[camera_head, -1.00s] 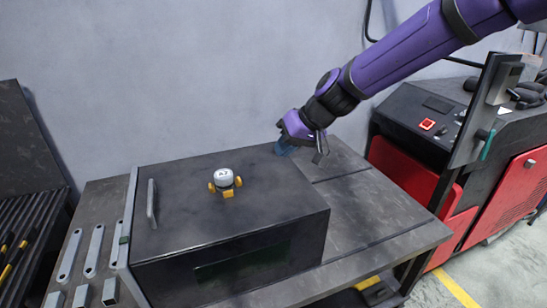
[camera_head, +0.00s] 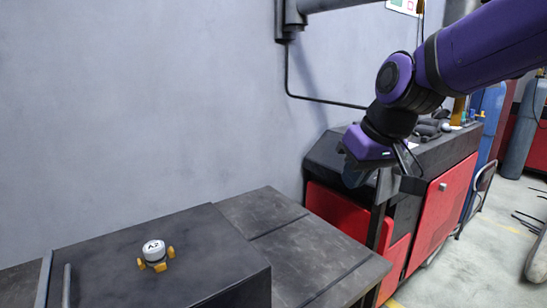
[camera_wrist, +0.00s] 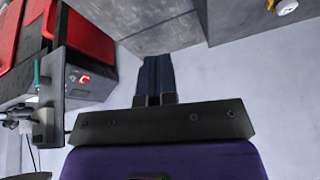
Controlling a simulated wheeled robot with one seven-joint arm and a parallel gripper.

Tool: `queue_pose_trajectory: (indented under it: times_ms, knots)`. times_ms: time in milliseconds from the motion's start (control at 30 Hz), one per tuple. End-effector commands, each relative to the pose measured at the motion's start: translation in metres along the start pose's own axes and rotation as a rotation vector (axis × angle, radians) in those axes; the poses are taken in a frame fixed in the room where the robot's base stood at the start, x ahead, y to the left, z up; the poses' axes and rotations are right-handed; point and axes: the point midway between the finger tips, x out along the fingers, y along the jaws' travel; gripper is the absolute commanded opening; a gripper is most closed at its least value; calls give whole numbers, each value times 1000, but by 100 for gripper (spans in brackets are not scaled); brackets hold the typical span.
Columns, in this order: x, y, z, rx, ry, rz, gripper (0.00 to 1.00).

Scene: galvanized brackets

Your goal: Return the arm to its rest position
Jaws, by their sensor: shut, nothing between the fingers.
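My purple arm reaches in from the upper right in the head view. My gripper (camera_head: 358,176) hangs over the area between the table and the red and black machine, clear of both. In the wrist view my gripper (camera_wrist: 157,62) shows its two dark fingers side by side, shut with nothing between them. The fingertips are small and partly hidden in the head view.
A black box (camera_head: 130,250) with a handle stands on the dark table (camera_head: 300,245); a white round part with yellow feet (camera_head: 154,254) sits on its lid. The red and black machine (camera_head: 440,200) is at right. A pipe (camera_head: 325,99) runs along the wall.

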Motion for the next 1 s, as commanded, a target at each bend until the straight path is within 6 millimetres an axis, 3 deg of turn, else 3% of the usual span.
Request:
queue_pose_trajectory:
  times_ms: [100, 300, 600, 800, 1000]
  knots:
    - [-29, 22, 33, 63, 16, 65, 0]
    - [-66, 50, 92, 175, 36, 156, 0]
    - [-96, 73, 171, 324, 62, 246, 0]
    - [-100, 77, 190, 361, 68, 264, 0]
    - [-100, 77, 190, 362, 68, 264, 0]
